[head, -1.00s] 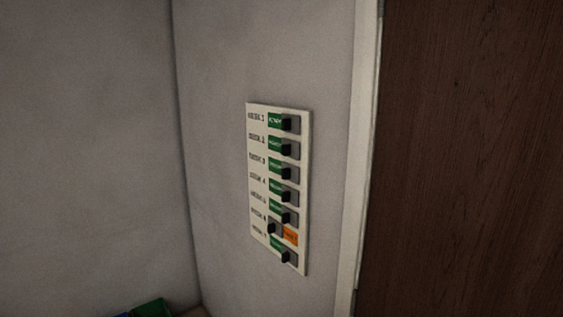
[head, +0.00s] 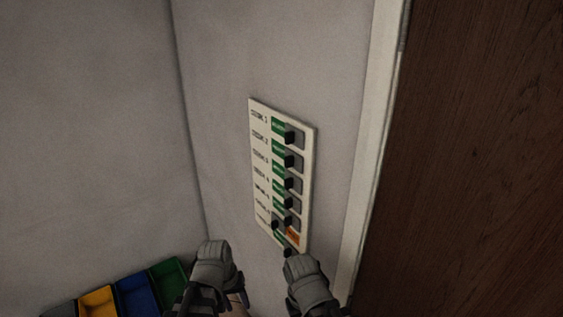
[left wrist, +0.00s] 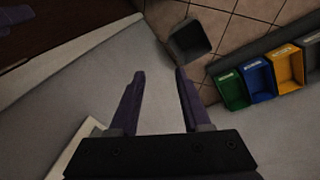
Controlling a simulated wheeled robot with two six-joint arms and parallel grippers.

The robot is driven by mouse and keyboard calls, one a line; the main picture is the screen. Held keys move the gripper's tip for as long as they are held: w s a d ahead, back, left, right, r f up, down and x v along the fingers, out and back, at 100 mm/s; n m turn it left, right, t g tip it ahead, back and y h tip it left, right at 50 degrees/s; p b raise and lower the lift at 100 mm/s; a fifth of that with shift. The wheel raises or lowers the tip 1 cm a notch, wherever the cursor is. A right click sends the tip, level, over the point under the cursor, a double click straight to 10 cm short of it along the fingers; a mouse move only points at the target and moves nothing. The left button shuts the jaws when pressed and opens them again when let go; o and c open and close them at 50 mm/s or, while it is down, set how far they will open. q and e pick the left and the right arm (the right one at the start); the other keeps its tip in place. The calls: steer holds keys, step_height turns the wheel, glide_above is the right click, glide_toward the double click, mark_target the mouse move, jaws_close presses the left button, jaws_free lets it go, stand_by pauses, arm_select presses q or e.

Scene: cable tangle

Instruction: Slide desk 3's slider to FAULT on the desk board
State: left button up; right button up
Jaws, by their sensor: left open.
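The white desk board (head: 258,150) hangs on the wall at the centre of the head view, with several rows of sliders. The third row's slider (head: 289,183) has its black knob on the right side of its track, with green showing to its left; the lettering is too small to read. One lower row has its knob at the left and orange (head: 293,238) showing. My left gripper (head: 213,268) is below and left of the board, apart from it. In the left wrist view its fingers (left wrist: 158,75) are open and empty. A similar grey part of mine overlaps the board's lower end; its jaws cannot be made out.
Yellow (head: 98,301), blue (head: 138,294) and green (head: 169,279) bins stand at the lower left. A brown door (head: 470,150) and pale frame lie right of the board. A grey bin (left wrist: 190,38) stands on the tiled floor. The wall left of the board is bare.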

arm_select(q)
steer(key=w+d+r+n+t+h+p, duration=0.1)
steer(key=w+d+r+n+h+p, duration=0.15)
steer(key=r+n, duration=0.2)
steer(key=n+t+h, duration=0.9)
steer(key=n+h, duration=0.2)
steer(key=n, duration=0.9)
glide_toward(285, 184)
steer(key=shift+m, duration=0.25)
steer(key=shift+x, duration=4.4)
arm_select(e)
steer(key=shift+r, duration=1.8)
arm_select(q)
steer(key=shift+c, duration=0.4)
jaws_close()
